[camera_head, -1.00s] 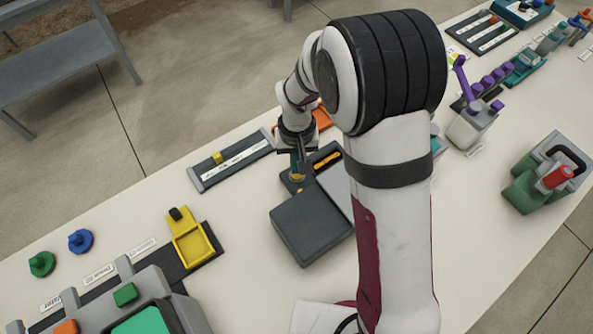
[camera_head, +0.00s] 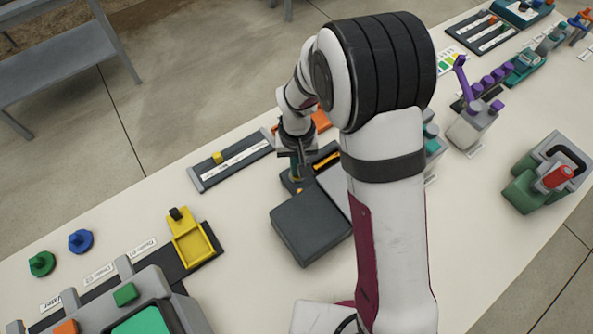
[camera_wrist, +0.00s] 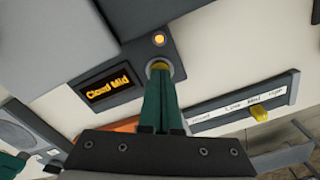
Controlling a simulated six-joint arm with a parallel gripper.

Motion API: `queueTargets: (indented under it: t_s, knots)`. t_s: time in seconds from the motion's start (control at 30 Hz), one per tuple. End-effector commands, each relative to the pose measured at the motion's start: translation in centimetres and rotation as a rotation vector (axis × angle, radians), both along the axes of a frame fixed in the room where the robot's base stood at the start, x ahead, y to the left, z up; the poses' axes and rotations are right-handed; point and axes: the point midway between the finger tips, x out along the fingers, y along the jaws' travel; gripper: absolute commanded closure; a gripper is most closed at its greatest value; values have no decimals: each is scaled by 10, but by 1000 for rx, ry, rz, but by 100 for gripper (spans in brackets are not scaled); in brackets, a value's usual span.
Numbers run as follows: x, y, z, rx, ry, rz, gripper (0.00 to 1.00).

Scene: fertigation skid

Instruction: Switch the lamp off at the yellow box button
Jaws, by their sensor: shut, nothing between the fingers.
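A small lamp (camera_wrist: 159,40) beside the button glows amber. A display (camera_wrist: 110,88) on the same box is lit and reads "Cloud Mid". In the head view my gripper (camera_head: 297,176) is at the far end of the dark box (camera_head: 312,228), and the button is mostly hidden there.
A labelled slider rail (camera_head: 232,160) with a yellow knob lies left of the box. A yellow tray-like box (camera_head: 192,243) with a black knob stands nearer left. An orange part (camera_head: 321,119) is just behind my gripper. The table front of the rail is clear.

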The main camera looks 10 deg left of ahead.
Motion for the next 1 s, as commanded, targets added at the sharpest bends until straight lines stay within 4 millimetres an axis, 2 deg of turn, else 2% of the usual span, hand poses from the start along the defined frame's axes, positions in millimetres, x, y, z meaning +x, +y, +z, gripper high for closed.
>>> queueTargets:
  t_s: [0.5,1.0]
  knots:
    - [0,0,-1,0,-1,0,100]
    - [1,0,54,1,-3,0,100]
